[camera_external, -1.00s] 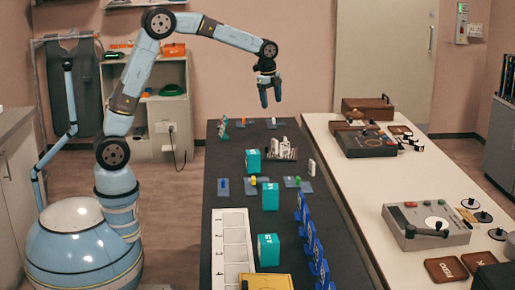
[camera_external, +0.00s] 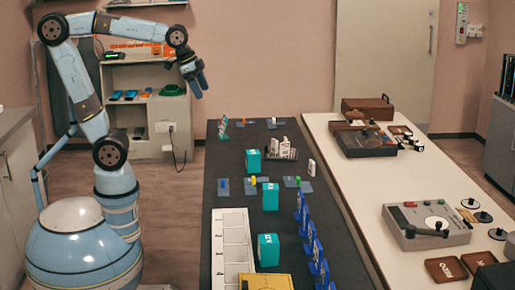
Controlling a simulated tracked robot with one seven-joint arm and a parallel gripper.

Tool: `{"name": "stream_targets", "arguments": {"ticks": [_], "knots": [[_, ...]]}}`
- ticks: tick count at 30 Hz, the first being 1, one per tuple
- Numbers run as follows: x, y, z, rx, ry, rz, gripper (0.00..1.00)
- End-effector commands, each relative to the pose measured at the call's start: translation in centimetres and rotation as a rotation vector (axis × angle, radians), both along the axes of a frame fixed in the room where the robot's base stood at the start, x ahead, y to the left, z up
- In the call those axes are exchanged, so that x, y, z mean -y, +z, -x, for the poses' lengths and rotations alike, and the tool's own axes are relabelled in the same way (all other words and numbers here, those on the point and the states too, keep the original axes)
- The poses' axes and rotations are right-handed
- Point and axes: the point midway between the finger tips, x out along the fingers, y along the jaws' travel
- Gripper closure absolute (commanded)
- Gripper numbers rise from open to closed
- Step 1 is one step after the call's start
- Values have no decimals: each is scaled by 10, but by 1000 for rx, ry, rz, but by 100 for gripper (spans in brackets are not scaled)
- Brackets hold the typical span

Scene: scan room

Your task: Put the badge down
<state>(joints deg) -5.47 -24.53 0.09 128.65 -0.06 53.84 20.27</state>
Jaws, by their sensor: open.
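My gripper (camera_external: 197,88) is open, with no object visible between its fingers. It hangs in the air, past the left edge of the dark table (camera_external: 205,180), in front of the shelf at the back. I cannot pick out the badge for certain. Several blue upright pieces with white markings (camera_external: 315,252) stand in a row along the table's right side; they are too small to tell whether they are badges. Small blue-grey plates (camera_external: 271,188) with coloured pegs lie across the table's middle and far end.
Teal boxes (camera_external: 268,250) stand along the dark table, beside a white numbered strip (camera_external: 231,240) and a yellow case (camera_external: 266,282). A dark rack (camera_external: 284,154) holds white pieces. A white table (camera_external: 365,200) with a grey device (camera_external: 428,226) adjoins at right. A shelf (camera_external: 150,108) stands behind.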

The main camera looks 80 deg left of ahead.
Motion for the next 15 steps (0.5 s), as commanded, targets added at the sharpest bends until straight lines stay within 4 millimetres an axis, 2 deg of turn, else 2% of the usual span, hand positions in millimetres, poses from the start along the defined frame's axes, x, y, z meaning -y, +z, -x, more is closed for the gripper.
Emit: {"name": "stream_targets", "arguments": {"ticks": [1,3,9,15], "knots": [[6,-1,16,17,21,13,26],[13,-6,37,36,60,35,26],[27,-23,86,85,157,97,26],[33,-35,112,110,214,137,26]]}}
